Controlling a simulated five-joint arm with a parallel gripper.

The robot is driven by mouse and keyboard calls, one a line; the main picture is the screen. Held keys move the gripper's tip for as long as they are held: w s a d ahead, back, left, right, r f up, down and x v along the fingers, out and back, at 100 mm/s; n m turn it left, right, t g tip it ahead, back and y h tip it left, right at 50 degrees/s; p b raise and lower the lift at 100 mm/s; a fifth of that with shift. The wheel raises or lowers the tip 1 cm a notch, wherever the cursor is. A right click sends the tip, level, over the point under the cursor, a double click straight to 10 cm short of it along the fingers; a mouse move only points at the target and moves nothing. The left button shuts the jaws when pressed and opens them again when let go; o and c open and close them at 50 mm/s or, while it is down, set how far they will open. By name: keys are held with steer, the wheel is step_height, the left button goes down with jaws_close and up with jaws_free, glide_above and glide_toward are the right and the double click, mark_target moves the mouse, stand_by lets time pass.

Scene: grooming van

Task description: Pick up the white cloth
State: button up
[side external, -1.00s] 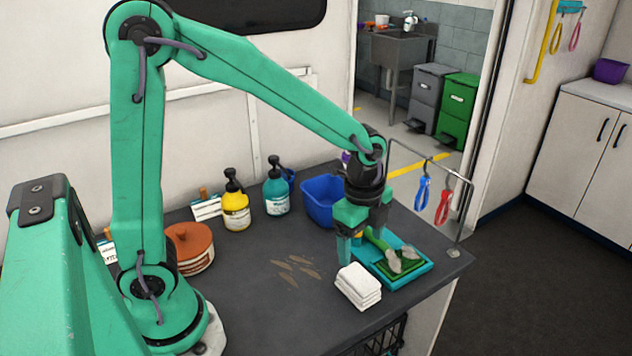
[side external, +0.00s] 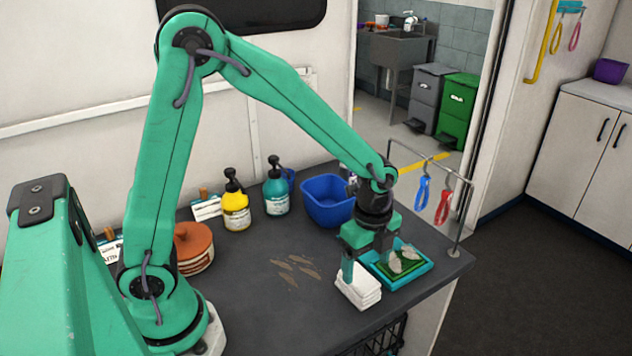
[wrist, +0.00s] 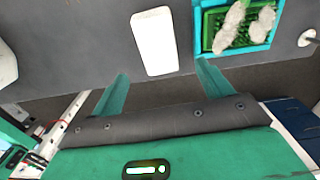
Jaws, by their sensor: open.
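The white cloth (side external: 358,292) is a folded stack lying on the dark table near its front edge, left of a teal tray (side external: 416,278). In the wrist view the cloth (wrist: 154,42) lies flat as a white rectangle. My gripper (side external: 367,270) is open, pointing down, low over the back of the cloth. One finger overlaps the cloth's back left in the side view. In the wrist view the fingertips (wrist: 162,70) sit one on each side of the cloth's near end, both apart from it. Whether the fingertips reach down to its height I cannot tell.
The tray, close on the right, holds a green base with grey fur tufts (side external: 408,258). A blue bin (side external: 326,205), yellow bottle (side external: 236,212) and teal bottle (side external: 276,195) stand behind. Blue (side external: 423,193) and red (side external: 443,205) loops hang from a rail. Brown smudges (side external: 292,268) mark the clear table left.

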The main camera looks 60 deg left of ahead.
mark_target(364, 282)
steer(key=shift+f, duration=2.6)
steer(key=c, duration=1.1)
steer(key=shift+o, duration=0.2)
steer(key=shift+r, duration=0.15)
